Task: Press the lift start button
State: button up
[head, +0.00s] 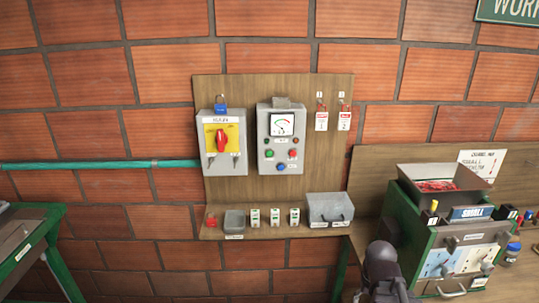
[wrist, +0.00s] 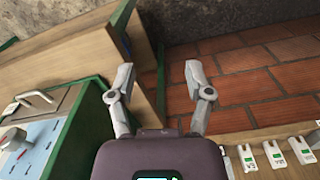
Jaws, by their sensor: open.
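A grey control box (head: 281,138) with a dial gauge (head: 282,125) hangs on a wooden board. Below its gauge are a green button (head: 268,153), a red one (head: 294,154) and a blue one (head: 281,167). Their labels are too small to read, so I cannot tell which is the lift start button. My gripper (wrist: 161,73) is open and empty in the wrist view, its two fingers apart. The control box does not show in the wrist view. In the head view only a dark part of my arm shows at the lower right, below the board's shelf.
A switch box (head: 222,142) with a red handle and blue padlock hangs left of the control box. The shelf holds white blocks (head: 275,217) and a grey bin (head: 330,208). A green-framed machine (head: 452,245) stands at right. Two red-and-white tags (head: 321,116) hang on the board.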

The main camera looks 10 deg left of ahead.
jog(key=shift+w+a, duration=0.1)
jog(key=shift+w, duration=0.3)
jog(key=c, duration=0.7)
jog(key=shift+w+a, duration=0.2)
grip_shut()
jog(key=w+a+r+m+t+y+p, duration=0.1)
jog(key=w+a+r+t+y, duration=0.25)
jog(key=w+a, duration=0.45)
jog(key=w+a+r+t+y+p, duration=0.1)
jog(key=w+a+r+t+y, duration=0.3)
jog(key=a, duration=0.6)
jog(key=w+a+r+m+t+h+p, duration=0.1)
jog(key=w+a+r+m+t, duration=0.4)
jog(key=r, duration=0.3)
jog(key=w+a+r+m+t+h+p, duration=0.1)
jog(key=w+a+r+m+t, duration=0.3)
jog(key=a+r+m, duration=0.3)
jog(key=shift+w+r+m+t+p, duration=0.4)
jog(key=shift+r+m+t, duration=0.15)
jog(key=shift+r+m, duration=0.25)
